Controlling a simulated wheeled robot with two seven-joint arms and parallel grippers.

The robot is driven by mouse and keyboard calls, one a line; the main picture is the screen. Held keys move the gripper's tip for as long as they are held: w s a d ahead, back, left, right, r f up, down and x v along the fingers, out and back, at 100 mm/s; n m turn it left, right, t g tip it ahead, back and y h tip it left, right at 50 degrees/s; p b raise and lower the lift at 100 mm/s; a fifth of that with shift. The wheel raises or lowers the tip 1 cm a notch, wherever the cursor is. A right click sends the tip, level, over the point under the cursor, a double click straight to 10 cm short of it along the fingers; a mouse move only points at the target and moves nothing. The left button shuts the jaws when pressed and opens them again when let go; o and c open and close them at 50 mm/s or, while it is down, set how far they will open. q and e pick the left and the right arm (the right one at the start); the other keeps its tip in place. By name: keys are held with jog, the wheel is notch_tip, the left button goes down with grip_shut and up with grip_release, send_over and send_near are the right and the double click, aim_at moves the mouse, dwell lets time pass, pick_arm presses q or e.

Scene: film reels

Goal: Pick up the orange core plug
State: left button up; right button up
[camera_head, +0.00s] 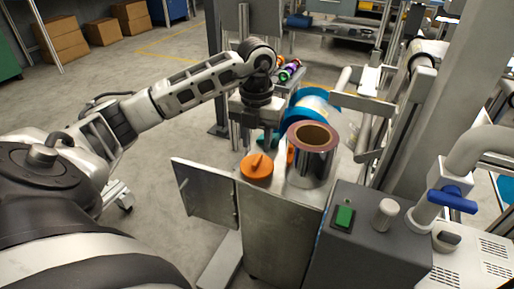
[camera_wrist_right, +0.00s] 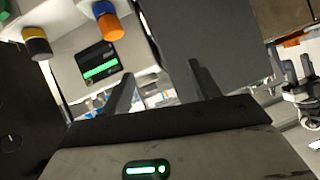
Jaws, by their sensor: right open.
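The orange core plug (camera_head: 257,168), a round disc with a raised grip bar, lies on top of the metal cabinet (camera_head: 268,225) in the head view. My left gripper (camera_head: 256,140) hangs pointing down just behind the plug, apart from it as far as I can see; its fingertips are not clear, so I cannot tell how far its jaws stand apart. My right gripper (camera_wrist_right: 160,85) shows in the right wrist view with two dark fingers spread and nothing between them. The plug is not seen in that view.
A silver film reel (camera_head: 311,160) with a brown core stands right of the plug; a blue-ended roll (camera_head: 312,103) is behind it. Another orange piece (camera_head: 290,155) is partly hidden beside the reel. A grey control box (camera_head: 365,240) stands at front right. Open floor lies left.

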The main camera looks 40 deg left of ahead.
aim_at(257, 159)
pick_arm(q)
notch_tip(257, 159, down, 4)
jog(key=shift+f+b, duration=0.2)
jog(key=shift+b, duration=0.55)
jog(key=shift+f, duration=0.45)
grip_shut()
pick_arm(e)
jog(key=shift+a+r+t, duration=0.2)
jog(key=shift+r+t, duration=0.3)
jog(key=shift+r, duration=0.1)
pick_arm(q)
jog(key=shift+r, duration=0.1)
jog(key=shift+w, duration=0.1)
